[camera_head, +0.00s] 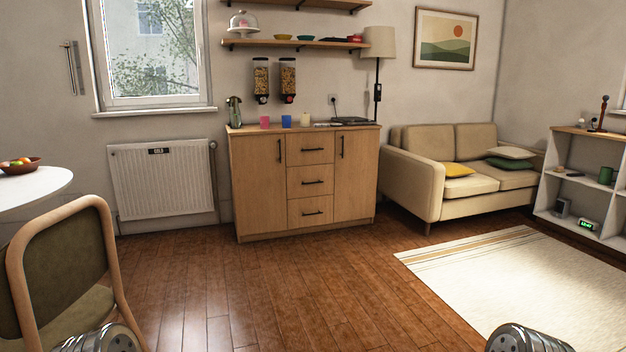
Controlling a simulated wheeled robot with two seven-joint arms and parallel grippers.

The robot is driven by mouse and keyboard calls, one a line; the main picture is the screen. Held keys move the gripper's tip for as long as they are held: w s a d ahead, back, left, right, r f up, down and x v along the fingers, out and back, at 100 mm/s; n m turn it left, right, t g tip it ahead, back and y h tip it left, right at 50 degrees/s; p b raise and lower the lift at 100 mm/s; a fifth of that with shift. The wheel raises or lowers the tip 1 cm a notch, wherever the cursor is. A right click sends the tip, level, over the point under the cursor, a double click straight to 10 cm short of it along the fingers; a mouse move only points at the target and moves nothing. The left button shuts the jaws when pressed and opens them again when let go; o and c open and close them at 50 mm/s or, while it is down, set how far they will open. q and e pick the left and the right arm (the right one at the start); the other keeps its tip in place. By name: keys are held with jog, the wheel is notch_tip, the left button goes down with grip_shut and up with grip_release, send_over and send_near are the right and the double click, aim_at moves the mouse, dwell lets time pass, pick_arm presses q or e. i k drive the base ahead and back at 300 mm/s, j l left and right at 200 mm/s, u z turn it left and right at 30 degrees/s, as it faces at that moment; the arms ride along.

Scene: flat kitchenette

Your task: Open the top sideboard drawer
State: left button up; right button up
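The wooden sideboard (258,190) stands against the back wall, some way ahead of me across the floor. Its middle column has three drawers with dark bar handles. The top sideboard drawer (300,155) is shut, with its handle (311,150) showing clearly. A door with a dark handle is on each side of the drawers, and both look shut. Only rounded metal parts of my arms show at the bottom left and bottom right edges. Neither gripper is in view.
Wooden floor (265,290) lies clear up to the sideboard. A chair (70,265) and a white table (30,190) are at the left. A sofa (440,205) and a pale rug (500,280) are at the right. Cups and other items stand on the sideboard top.

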aim_at(312, 147)
jog(key=i, duration=1.9)
